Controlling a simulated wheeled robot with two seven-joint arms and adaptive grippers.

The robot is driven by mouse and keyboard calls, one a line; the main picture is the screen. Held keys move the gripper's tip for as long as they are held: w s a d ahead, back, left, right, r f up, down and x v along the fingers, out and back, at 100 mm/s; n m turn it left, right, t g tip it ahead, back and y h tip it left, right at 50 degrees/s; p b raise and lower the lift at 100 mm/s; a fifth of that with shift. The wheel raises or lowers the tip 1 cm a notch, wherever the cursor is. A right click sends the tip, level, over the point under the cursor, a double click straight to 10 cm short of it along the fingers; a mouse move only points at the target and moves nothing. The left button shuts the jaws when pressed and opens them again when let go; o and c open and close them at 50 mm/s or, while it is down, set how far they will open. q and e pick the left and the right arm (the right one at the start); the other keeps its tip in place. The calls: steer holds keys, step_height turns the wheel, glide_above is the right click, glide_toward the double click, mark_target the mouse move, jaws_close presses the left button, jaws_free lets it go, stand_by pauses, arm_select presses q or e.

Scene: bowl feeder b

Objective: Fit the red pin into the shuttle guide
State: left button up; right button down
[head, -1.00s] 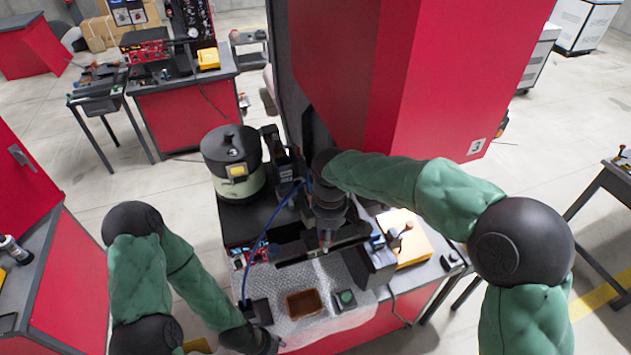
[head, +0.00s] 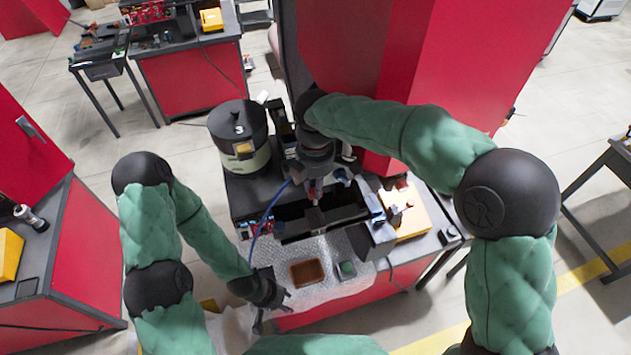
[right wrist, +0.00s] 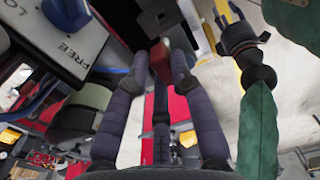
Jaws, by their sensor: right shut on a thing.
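My right gripper (head: 315,196) hangs pointing down over the dark machine on the bench. In the right wrist view its fingertips (right wrist: 160,68) are shut on a small red piece, the red pin (right wrist: 160,52). The pin shows as a small red spot in the head view. The dark frame (head: 322,212) with a long slot lies just below the right gripper; I cannot tell which part of it is the shuttle guide. My left gripper (head: 277,292) is empty at the bench's front left edge, beside the brown tray, with its fingers spread. It also shows in the right wrist view (right wrist: 245,30).
A lidded canister (head: 238,137) stands back left. A yellow block (head: 412,218) is at right. A blue knob (right wrist: 68,12) sits by a FREE label. A tall red cabinet (head: 445,80) rises behind.

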mark_target(315, 203)
steer(key=shift+w+r, duration=0.2)
steer(key=shift+r, duration=0.15)
step_height(315, 203, down, 6)
steer(key=b, duration=0.4)
steer(key=shift+s, duration=0.1)
stand_by(0.8)
steer(key=shift+f+b, duration=0.35)
steer(key=shift+f, duration=1.15)
stand_by(4.6)
